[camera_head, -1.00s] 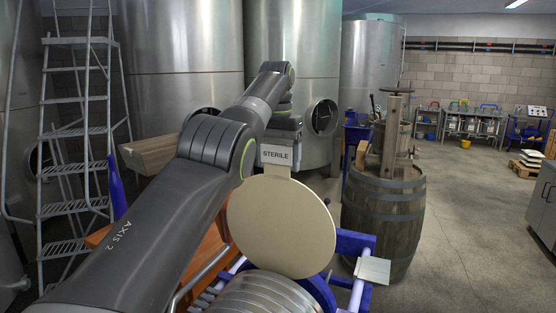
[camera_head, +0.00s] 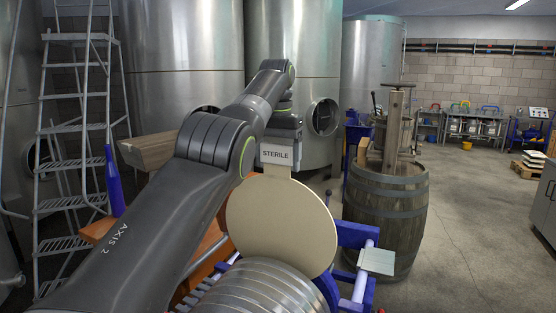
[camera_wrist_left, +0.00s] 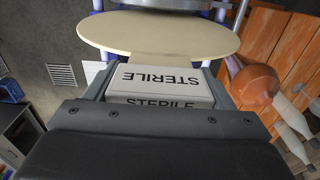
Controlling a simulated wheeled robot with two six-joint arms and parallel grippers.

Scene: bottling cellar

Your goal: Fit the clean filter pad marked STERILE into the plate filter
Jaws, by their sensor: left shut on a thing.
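The filter pad (camera_head: 282,226) is a round cream disc with a tab labelled STERILE. My left gripper is shut on the tab. The left wrist view shows the STERILE tab (camera_wrist_left: 160,78) between the fingers and the disc (camera_wrist_left: 160,36) beyond it. The plate filter has a stack of round metal plates on a blue frame (camera_head: 352,236). The pad's lower edge overlaps the plates in the picture; I cannot tell whether they touch. My right gripper is not in view.
A wooden barrel (camera_head: 385,222) with a press stands close on the right. An orange wooden table (camera_head: 205,246) with a blue bottle (camera_head: 114,182) is on the left, near a metal ladder (camera_head: 72,150). Steel tanks (camera_head: 185,60) stand behind. The floor at right (camera_head: 470,220) is clear.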

